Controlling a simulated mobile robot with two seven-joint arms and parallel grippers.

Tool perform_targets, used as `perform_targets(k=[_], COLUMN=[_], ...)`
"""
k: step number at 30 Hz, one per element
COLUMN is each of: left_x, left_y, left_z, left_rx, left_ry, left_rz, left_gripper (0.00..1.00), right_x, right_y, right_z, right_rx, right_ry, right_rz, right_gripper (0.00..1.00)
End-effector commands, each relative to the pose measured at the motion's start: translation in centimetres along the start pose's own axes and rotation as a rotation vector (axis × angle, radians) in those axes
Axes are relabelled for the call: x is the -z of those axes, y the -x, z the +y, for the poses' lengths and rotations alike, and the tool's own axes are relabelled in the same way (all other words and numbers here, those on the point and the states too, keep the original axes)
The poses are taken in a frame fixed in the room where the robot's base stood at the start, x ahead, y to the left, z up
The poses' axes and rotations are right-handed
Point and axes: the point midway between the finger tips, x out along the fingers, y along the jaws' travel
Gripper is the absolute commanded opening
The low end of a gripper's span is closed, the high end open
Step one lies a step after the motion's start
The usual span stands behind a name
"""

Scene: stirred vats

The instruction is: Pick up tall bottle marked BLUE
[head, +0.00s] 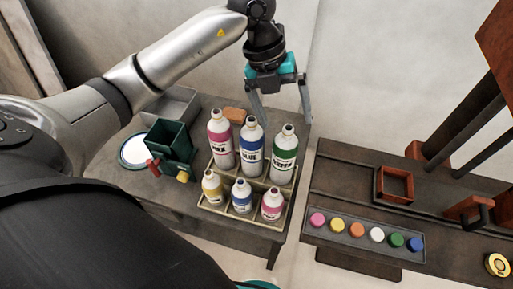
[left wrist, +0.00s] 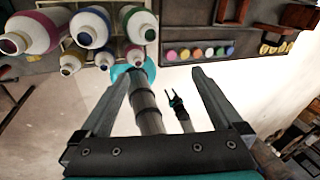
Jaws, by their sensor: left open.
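The tall bottle marked BLUE (head: 251,148) stands upright in the middle of the back row of a wooden rack (head: 242,218). It also shows in the left wrist view (left wrist: 91,27). A tall pink-labelled bottle (head: 220,138) stands to its left and a tall bottle marked GREEN (head: 284,152) to its right. My left gripper (head: 283,118) is open and empty, in the head view just above and behind the BLUE and GREEN bottles. In the left wrist view no bottle is between its fingers (left wrist: 158,80). My right gripper (left wrist: 176,98) shows small in the left wrist view.
Three short bottles (head: 241,196) fill the rack's front row. A dark green bin (head: 168,146), a grey tray (head: 172,105) and a white plate (head: 134,151) are to the left. A sponge-like brown block (head: 235,115) lies behind. A tray of coloured caps (head: 366,236) is on the right bench.

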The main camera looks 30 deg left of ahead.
Motion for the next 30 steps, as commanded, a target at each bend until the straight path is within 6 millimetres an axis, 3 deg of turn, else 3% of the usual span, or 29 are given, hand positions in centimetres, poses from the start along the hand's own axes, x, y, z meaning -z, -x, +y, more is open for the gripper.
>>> perform_targets(k=[3, 9, 21, 30], left_x=[-1.8, -2.7, -3.3, -3.7], left_y=[2.0, 3.3, -3.9, -6.2], left_z=[3.7, 6.5, 9.0, 9.8], left_rx=[-0.176, -0.304, -0.309, -0.308], left_ry=[0.081, 0.153, 0.155, 0.154], left_rz=[-0.068, -0.112, -0.11, -0.113], left_gripper=[1.0, 1.0, 1.0, 1.0], right_x=[0.1, 0.1, 0.0, -0.1], right_y=[0.0, 0.0, -0.2, -0.2], right_z=[-0.1, -0.2, -0.1, -0.1], right_rx=[0.002, 0.002, 0.002, 0.002], right_ry=[-0.001, -0.001, 0.0, 0.0], right_rz=[0.001, 0.001, 0.0, -0.001], right_gripper=[0.5, 0.5, 0.5, 0.5])
